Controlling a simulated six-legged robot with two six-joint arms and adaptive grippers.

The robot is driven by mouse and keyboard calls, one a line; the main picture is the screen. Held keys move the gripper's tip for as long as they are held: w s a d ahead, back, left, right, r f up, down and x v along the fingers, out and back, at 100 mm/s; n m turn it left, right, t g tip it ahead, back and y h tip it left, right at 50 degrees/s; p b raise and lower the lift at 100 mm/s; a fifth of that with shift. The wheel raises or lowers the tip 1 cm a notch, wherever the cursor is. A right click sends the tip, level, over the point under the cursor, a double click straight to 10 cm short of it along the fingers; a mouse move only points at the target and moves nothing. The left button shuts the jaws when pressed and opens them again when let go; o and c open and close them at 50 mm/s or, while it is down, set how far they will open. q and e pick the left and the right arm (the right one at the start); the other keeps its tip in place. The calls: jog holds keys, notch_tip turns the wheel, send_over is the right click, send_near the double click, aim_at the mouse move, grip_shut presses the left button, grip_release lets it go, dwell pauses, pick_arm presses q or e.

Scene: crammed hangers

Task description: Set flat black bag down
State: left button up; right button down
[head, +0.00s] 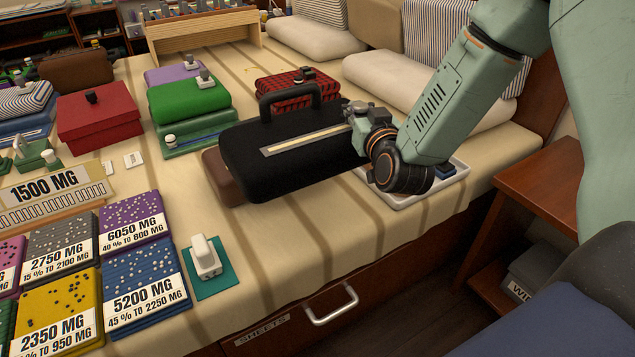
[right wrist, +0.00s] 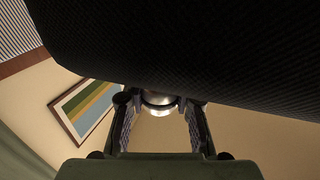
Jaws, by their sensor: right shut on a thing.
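The flat black bag (head: 300,165) has an arched handle and a pale strip across it. It is at the middle of the bed in the head view, over a brown case (head: 222,180) that it largely hides. I cannot tell whether the two touch. My right gripper (head: 358,122) is at the bag's right end, shut on it. In the right wrist view the bag's dark underside (right wrist: 200,50) fills the top, and a shiny round piece shows between the fingers of the gripper (right wrist: 160,108). My left gripper is not in view.
A white tray (head: 402,200) lies partly under my right arm. Green (head: 190,100) and red checked (head: 292,82) folded stacks stand behind the bag. A white item on a teal mat (head: 222,278) is in front. Labelled blocks crowd the left. Bare striped cover (head: 320,245) lies before the bag.

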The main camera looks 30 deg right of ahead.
notch_tip(320, 180, down, 18)
jog(key=b, duration=0.6)
jog(key=shift+w+a+r+b, duration=0.2)
jog(key=shift+w+r+b, duration=0.05)
jog(key=shift+w+b, duration=0.1)
jog(key=shift+s, duration=0.15)
jog(key=shift+f, duration=0.1)
jog(key=c, duration=1.6)
grip_release()
jog(key=shift+f, duration=0.15)
jog(key=shift+c, duration=0.2)
jog(key=o, duration=0.6)
